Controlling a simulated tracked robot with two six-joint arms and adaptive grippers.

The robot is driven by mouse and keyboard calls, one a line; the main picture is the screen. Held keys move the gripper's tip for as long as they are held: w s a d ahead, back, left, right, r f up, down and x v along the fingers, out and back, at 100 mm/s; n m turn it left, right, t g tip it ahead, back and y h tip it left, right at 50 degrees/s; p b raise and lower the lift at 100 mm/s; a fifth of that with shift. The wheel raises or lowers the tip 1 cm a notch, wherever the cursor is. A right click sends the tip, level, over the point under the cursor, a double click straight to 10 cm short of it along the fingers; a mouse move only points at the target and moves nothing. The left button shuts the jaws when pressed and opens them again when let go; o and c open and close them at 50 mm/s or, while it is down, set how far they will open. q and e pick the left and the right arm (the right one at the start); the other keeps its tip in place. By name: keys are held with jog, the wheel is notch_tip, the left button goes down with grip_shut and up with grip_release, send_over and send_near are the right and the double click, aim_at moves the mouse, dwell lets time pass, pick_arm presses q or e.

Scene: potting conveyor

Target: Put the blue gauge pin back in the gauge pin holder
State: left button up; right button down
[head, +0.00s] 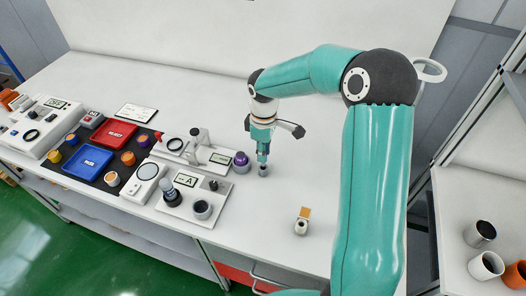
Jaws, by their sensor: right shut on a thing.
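My right gripper (263,168) points straight down over the white bench, just right of a purple-topped cup (241,162). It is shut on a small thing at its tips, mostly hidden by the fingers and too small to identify. I cannot make out the blue gauge pin for certain. A small white round piece with a dark top (301,227) stands on the bench in front, to the right, beside an orange tag (304,212). I cannot tell if it is the gauge pin holder. My left gripper is not in view.
A fixture marked A (186,181) carries a dark upright piece (168,190) and a dark cup (202,209). Red (112,134) and blue (87,161) trays lie on a black mat at left. Several pots stand at far right.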

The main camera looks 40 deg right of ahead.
jog(key=shift+f+b, duration=1.25)
jog(key=shift+f, duration=0.4)
jog(key=c, duration=0.9)
grip_release()
jog(key=shift+c, duration=0.2)
notch_tip(320, 180, up, 10)
jog(key=shift+w+r, duration=0.1)
jog(key=shift+r, duration=0.85)
